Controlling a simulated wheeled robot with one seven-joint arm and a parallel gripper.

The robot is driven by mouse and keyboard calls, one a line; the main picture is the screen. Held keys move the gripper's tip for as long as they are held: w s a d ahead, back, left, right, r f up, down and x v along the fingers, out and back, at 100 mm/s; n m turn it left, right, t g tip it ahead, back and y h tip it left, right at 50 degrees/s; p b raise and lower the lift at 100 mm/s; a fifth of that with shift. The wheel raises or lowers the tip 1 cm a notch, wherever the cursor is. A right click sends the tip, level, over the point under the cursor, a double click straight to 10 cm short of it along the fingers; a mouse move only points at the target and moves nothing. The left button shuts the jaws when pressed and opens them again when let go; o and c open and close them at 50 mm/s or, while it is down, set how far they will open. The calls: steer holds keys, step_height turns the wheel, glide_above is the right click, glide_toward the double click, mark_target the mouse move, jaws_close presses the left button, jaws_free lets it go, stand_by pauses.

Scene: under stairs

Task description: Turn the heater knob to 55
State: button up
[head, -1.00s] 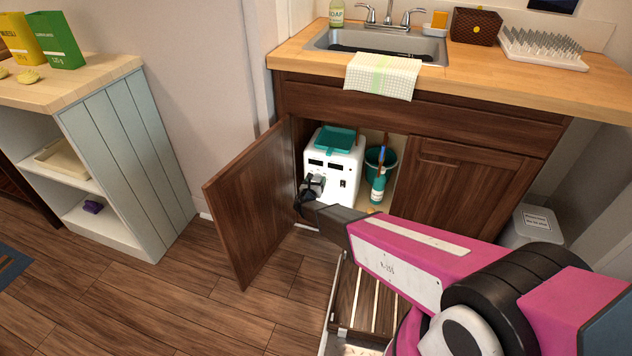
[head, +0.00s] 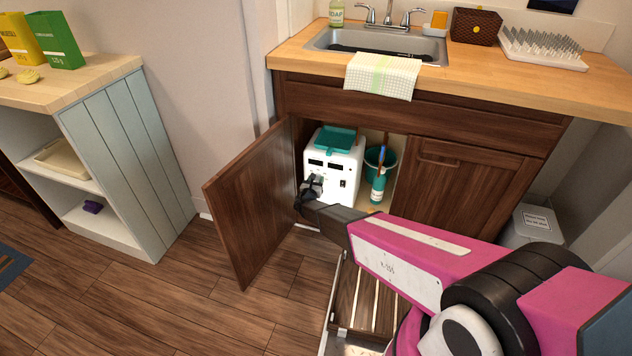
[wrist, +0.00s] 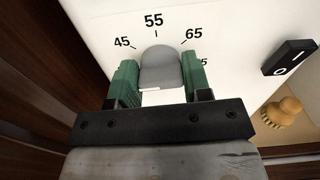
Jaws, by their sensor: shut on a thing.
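The white heater box (head: 350,172) stands in the open cabinet under the sink. In the wrist view its front (wrist: 235,35) shows the numbers 45, 55 and 65, and part of another ending in 5 at the right. The grey heater knob (wrist: 160,68) sits between the green fingers of my gripper (wrist: 158,76), which is shut on it. The knob's rounded end lies just below the 55 and its tick. I see no separate pointer line on the knob. In the head view my gripper (head: 312,187) is at the heater's lower left front.
A black rocker switch (wrist: 289,57) is right of the knob. The open cabinet door (head: 250,205) stands close left of my gripper. A teal bucket (head: 372,160) and a spray bottle (head: 378,188) stand right of the heater.

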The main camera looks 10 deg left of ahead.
steer(key=m, duration=0.5)
steer(key=shift+d, duration=0.1)
steer(key=m, duration=0.4)
steer(key=shift+m, duration=0.4)
steer(key=m, duration=0.4)
steer(key=shift+d+f, duration=0.1)
steer(key=shift+f, duration=0.05)
steer(key=shift+m, duration=2.2)
steer(key=shift+f+m, duration=0.1)
steer(key=shift+m, duration=0.2)
steer(key=o, duration=0.9)
steer(key=shift+s, duration=0.1)
